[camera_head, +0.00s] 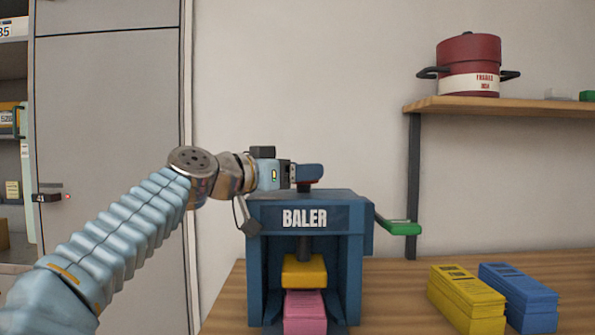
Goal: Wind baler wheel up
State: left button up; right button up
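The blue baler (353,218), with a white "BALER" label, stands upright on the wooden table. On its top is a small dark red and blue part (305,185), which seems to be the wheel; my gripper partly hides it. Inside the open front, a yellow block (304,271) sits under a dark vertical screw, above a pink block (305,313). A green-ended lever (400,228) sticks out on the right side. My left gripper (299,173) reaches in from the left at the wheel. Whether its fingers are closed on it cannot be seen. My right gripper is out of view.
Yellow stacked blocks (468,300) and blue stacked blocks (518,298) lie on the table (395,300) right of the baler. A shelf (500,106) with a red pot (468,60) hangs above right. A grey cabinet (110,110) stands at left.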

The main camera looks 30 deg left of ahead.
pick_arm(q)
jog(key=c, duration=0.3)
